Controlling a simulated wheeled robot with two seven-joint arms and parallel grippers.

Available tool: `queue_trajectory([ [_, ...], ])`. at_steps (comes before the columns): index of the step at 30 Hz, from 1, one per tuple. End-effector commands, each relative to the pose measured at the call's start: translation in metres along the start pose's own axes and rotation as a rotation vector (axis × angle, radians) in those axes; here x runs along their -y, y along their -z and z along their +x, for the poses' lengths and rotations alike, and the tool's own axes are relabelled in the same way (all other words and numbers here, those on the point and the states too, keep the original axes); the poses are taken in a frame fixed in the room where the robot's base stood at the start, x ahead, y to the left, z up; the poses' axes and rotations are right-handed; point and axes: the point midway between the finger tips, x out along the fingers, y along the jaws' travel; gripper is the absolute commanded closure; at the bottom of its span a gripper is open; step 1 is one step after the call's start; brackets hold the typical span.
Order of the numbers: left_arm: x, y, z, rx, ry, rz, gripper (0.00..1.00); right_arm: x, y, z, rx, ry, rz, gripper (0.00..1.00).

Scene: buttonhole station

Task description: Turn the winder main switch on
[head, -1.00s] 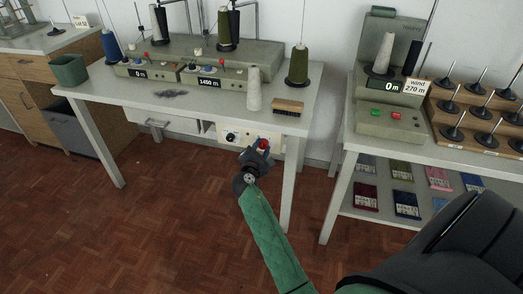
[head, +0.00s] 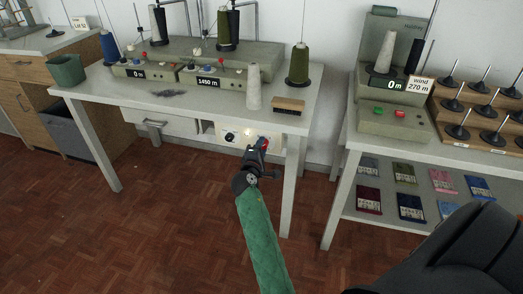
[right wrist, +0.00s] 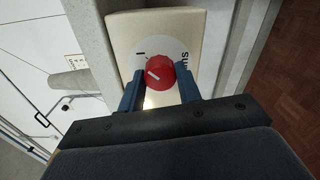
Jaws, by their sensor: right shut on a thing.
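The winder main switch is a red knob (right wrist: 160,73) with a white mark, on a round white dial plate (right wrist: 177,50) with black lettering. The dial is on a cream panel (right wrist: 122,27), which also shows under the table front in the head view (head: 222,126). My right gripper (head: 260,147) is shut on the red knob, with one blue finger on each side of it in the right wrist view (right wrist: 160,88). In the head view the gripper partly hides the knob (head: 265,140). The white mark lies slanted. My left gripper is not in view.
A black knob (head: 229,137) is on the same panel, left of the gripper. A table leg (head: 289,185) stands close to the right. A second table (head: 343,158) with a winding unit (head: 392,122) is further right. The parquet floor (head: 150,220) is clear.

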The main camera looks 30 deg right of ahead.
Motion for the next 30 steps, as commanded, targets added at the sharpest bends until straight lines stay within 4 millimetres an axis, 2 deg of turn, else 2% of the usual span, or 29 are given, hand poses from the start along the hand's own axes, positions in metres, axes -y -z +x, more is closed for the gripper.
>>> queue_trajectory([
  [17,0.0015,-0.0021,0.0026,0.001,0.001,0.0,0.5,0.0017,-0.0003,-0.0002,0.0,0.003,0.029,0.89],
  [18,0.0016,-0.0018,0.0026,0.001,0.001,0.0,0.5,0.0018,-0.0004,-0.0002,0.0,0.003,0.029,0.6],
  [21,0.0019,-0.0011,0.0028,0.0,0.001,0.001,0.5,0.0015,-0.0003,-0.0002,0.0,0.003,0.029,0.44],
  [30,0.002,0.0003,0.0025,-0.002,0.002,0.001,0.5,0.0006,-0.0001,0.0001,0.0,0.001,0.029,0.44],
])
